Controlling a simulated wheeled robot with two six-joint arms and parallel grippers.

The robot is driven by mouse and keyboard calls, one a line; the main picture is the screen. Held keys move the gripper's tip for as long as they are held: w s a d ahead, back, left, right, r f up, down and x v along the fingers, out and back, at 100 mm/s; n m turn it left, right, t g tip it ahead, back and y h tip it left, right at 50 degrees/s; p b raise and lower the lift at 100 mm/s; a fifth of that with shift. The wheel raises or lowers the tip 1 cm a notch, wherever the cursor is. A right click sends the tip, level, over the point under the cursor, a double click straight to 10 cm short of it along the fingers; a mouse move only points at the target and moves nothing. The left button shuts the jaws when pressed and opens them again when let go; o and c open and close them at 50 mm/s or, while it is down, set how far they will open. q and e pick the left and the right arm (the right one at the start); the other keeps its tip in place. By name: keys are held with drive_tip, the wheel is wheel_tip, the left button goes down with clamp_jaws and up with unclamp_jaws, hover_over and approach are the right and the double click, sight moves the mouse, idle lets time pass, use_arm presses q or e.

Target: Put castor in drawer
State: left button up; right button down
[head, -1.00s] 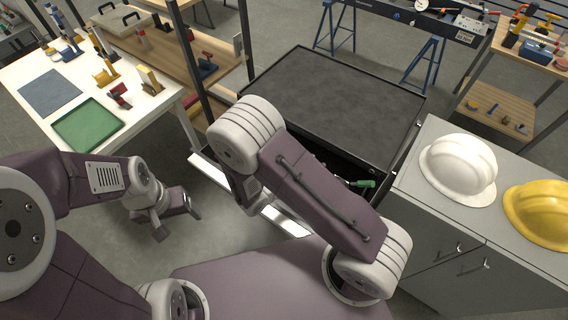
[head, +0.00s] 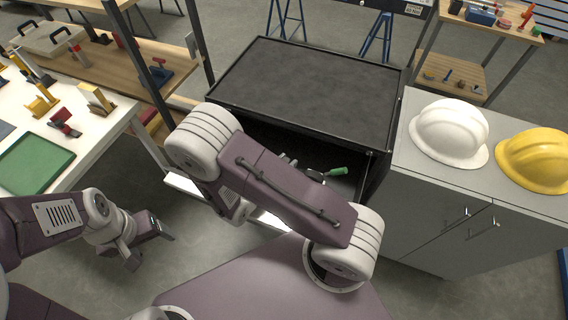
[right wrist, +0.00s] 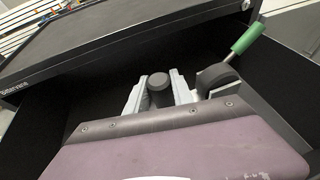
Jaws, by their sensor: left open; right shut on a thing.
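The black tool cabinet (head: 310,90) has its drawer (right wrist: 85,100) pulled open below the top. My right gripper (right wrist: 158,90) is over the open drawer, shut on a dark round thing, which looks like the castor (right wrist: 157,83). In the head view my right forearm hides most of this gripper and the castor. I cannot tell whether the castor touches the drawer floor. A green-handled tool (right wrist: 247,38) lies in the drawer to the right of the gripper, next to a dark rounded part (right wrist: 215,78). My left gripper (head: 148,242) is open and empty, above the floor at left.
A grey cupboard (head: 420,220) with a white helmet (head: 449,132) and a yellow helmet (head: 537,160) stands close on the right. A white table (head: 90,145) with a green tray (head: 36,162) stands on the left. The cabinet top is bare.

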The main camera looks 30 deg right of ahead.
drive_tip(key=shift+s+d+f, duration=0.25)
drive_tip(key=shift+s+d, duration=0.05)
drive_tip(key=shift+w+a+f+b, duration=0.25)
drive_tip(key=shift+f+b, duration=0.05)
drive_tip(key=shift+b, duration=0.2)
drive_tip(key=c, duration=1.4)
unclamp_jaws()
drive_tip(key=o, duration=0.3)
drive_tip(key=shift+s+d, duration=0.1)
drive_tip(key=shift+s, duration=0.05)
drive_tip(key=shift+r+p, duration=0.25)
drive_tip(key=shift+p, duration=0.05)
drive_tip(key=shift+r+p, duration=0.6)
drive_tip(key=shift+r, duration=0.1)
drive_tip(key=v, duration=1.1)
drive_tip(key=shift+s+a+b, duration=0.2)
drive_tip(key=shift+a+b, duration=0.1)
drive_tip(key=shift+a, duration=0.15)
